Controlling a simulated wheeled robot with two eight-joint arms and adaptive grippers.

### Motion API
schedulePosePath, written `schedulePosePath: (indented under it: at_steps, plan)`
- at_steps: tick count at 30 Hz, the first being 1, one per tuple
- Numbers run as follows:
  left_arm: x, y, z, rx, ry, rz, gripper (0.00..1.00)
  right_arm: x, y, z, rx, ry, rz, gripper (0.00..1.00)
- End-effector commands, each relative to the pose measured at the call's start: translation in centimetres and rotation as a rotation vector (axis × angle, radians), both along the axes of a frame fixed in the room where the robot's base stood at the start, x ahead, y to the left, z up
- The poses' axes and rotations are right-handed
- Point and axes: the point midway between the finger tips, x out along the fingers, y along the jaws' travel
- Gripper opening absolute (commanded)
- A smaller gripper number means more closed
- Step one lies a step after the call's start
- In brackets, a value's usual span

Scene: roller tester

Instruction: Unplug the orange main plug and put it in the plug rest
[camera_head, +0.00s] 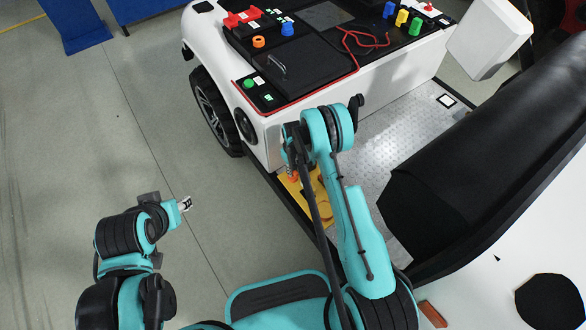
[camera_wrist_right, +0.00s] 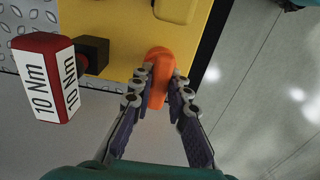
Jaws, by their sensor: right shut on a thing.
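The orange plug (camera_wrist_right: 159,62) stands over the edge of a yellow plate in the right wrist view. The two fingers of my right gripper (camera_wrist_right: 162,85) are closed on its sides. In the head view a small bit of orange (camera_head: 293,177) shows below my right wrist, by the yellow plate (camera_head: 318,202); my arm hides most of the right gripper there. Whether the plug is still seated cannot be told. My left gripper (camera_head: 187,204) is over bare floor at the left, apart from everything; its finger opening is unclear. I cannot make out the plug rest for certain.
A red-and-white block marked 10 Nm (camera_wrist_right: 46,78) and a black block (camera_wrist_right: 94,50) stand beside the plug. A yellow raised part (camera_wrist_right: 176,8) is beyond it. The white vehicle (camera_head: 384,88) stands behind my right arm. Floor at left is clear.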

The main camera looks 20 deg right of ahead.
Motion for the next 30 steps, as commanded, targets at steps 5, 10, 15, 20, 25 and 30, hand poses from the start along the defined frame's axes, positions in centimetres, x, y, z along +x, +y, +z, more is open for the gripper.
schedulePosePath:
  at_steps: [5,10,15,20,25,30]
  plan:
    - [0.0,0.0,0.0,0.000,0.000,0.000,0.40,0.0,0.0,-0.4,0.000,0.000,0.000,0.24]
    - [0.0,0.0,0.0,0.000,0.000,0.000,0.40,0.0,0.0,-0.4,0.000,0.000,0.000,0.40]
    - [0.0,0.0,0.0,0.000,0.000,0.000,0.40,0.0,0.0,-0.4,0.000,0.000,0.000,0.40]
    - [0.0,0.0,0.0,0.000,0.000,0.000,0.40,0.0,0.0,0.8,0.000,0.000,0.000,0.40]
    - [0.0,0.0,0.0,0.000,0.000,0.000,0.40,0.0,0.0,4.1,0.000,0.000,0.000,0.40]
    - [0.0,0.0,0.0,0.000,0.000,0.000,0.40,0.0,0.0,7.8,0.000,0.000,0.000,0.40]
